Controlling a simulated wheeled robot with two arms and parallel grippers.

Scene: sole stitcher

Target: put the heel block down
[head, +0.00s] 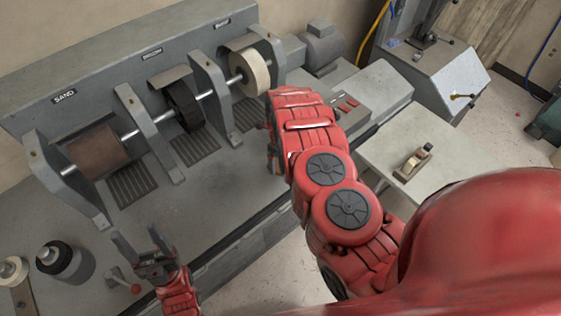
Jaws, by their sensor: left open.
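My left gripper (135,236) is at the lower left, over the front part of the grey machine bench. Its two fingers are spread apart and nothing shows between them. My right arm reaches in from the right and bends up over the bench's front edge. Its gripper is hidden behind the red forearm, so I cannot tell what it holds. I cannot make out a heel block for certain. A small tan and dark object (413,163) lies on the pale table (440,140) at the right, apart from both arms.
The grey bench (225,190) carries a brown sanding roller (98,152), a black brush wheel (184,105) and a pale wheel (249,72) on a shaft between upright brackets. The bench's middle front is clear.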

